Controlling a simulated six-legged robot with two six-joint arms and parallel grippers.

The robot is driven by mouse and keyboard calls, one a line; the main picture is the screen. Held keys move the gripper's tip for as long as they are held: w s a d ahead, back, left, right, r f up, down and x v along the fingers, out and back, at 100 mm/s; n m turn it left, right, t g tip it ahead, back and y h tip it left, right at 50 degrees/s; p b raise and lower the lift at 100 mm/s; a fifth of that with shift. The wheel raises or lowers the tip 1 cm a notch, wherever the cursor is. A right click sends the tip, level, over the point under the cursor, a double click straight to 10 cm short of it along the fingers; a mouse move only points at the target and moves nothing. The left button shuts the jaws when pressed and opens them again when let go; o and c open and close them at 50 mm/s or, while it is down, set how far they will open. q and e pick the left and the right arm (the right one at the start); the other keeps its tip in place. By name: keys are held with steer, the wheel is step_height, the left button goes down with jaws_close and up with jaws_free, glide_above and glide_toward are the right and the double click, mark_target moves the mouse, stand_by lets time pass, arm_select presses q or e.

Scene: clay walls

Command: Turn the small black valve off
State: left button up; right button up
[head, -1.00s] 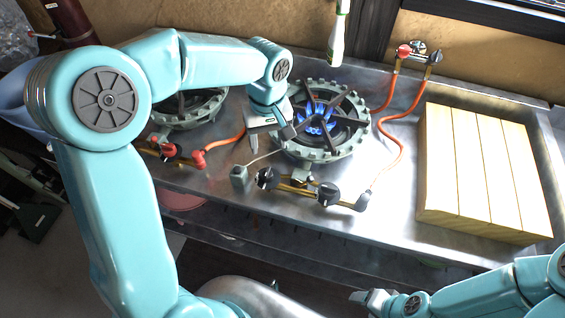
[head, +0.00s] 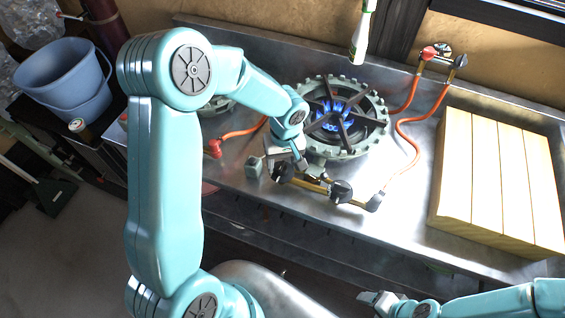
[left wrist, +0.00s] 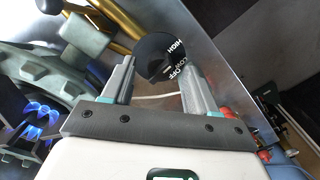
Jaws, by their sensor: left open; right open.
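A black knob (head: 283,172) sits at the left end of a brass pipe in front of the lit burner (head: 345,150). In the left wrist view the knob (left wrist: 160,56) shows the words HIGH, LOW and OFF. My left gripper (head: 284,159) is open at this knob; in the left wrist view my left gripper (left wrist: 158,68) has a finger on each side of it. I cannot tell if they touch it. A second black knob (head: 341,191) is further right on the pipe. My right gripper (head: 372,298) is open and empty at the bottom, away from the counter.
On the back wall are a red-handled valve (head: 430,52) and a black-handled one (head: 461,61), with orange hoses (head: 408,130). A wooden block (head: 495,185) fills the right. A white bottle (head: 361,40) is behind the burner. A blue bucket (head: 65,85) is left.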

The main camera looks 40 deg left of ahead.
arm_select(q)
steer(key=shift+f, duration=0.85)
steer(key=c, duration=1)
